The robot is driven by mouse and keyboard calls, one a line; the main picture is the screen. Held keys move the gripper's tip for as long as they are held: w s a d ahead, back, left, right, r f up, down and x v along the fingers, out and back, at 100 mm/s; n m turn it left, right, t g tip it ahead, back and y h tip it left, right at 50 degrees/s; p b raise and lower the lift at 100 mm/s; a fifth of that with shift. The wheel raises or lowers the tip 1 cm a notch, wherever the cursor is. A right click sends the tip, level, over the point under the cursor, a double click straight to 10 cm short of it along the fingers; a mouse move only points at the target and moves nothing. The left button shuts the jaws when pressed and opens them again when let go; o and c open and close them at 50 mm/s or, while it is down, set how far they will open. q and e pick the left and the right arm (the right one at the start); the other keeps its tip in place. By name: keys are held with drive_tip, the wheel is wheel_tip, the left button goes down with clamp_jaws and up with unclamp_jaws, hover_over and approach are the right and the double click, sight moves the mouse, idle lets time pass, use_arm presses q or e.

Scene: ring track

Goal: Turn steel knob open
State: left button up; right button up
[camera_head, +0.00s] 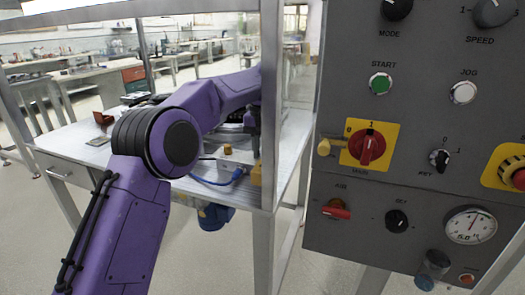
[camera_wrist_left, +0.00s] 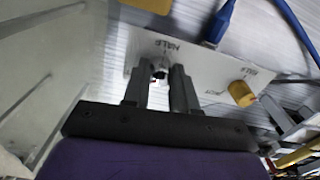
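A small steel knob (camera_wrist_left: 160,69) sits on a pale plate (camera_wrist_left: 212,82) with "HALF" lettering, in the left wrist view. My left gripper (camera_wrist_left: 160,82) is over the plate, with one dark finger on each side of the knob. The fingers are apart; I cannot tell whether they touch it. In the head view my left gripper (camera_head: 252,122) points down over the bench beside a metal post, and I cannot make out the steel knob there. My right gripper is not in view.
A yellow knob (camera_wrist_left: 242,93) sits on the same plate, and a blue plug and cable (camera_wrist_left: 220,22) lie beyond it. A metal post (camera_head: 268,190) stands close to my gripper. A grey control panel (camera_head: 420,120) with switches fills the right side. The bench (camera_head: 75,140) is mostly clear at left.

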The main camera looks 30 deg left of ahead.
use_arm(q)
clamp_jaws()
